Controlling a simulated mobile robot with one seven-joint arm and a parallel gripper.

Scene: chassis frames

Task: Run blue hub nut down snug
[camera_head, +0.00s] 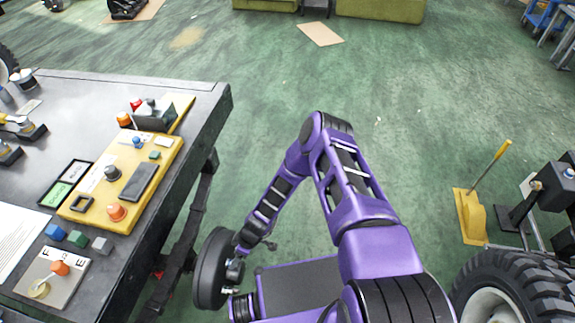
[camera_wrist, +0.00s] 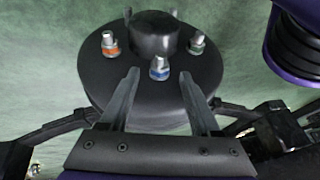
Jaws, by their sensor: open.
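The black round hub (camera_wrist: 105,82) fills the middle of the wrist view, with a raised dark centre (camera_wrist: 153,36). The blue nut (camera_wrist: 159,73) sits low on a metal stud on the hub's near face. An orange nut (camera_wrist: 110,50) is on a stud to its left and a grey-green nut (camera_wrist: 197,48) on a stud to its right. My gripper (camera_wrist: 159,76) is open, its fingertips on either side of the blue nut with gaps showing. In the head view the dark hub (camera_head: 210,268) stands at the end of my purple arm; the nut colours are too small to tell there.
A dark workbench (camera_head: 215,100) at left holds a yellow panel (camera_head: 150,165), small coloured blocks and a plate. Its edge is close to the hub. A large tyre (camera_head: 520,280) and yellow stand (camera_head: 468,215) are at right. Green floor beyond is mostly clear.

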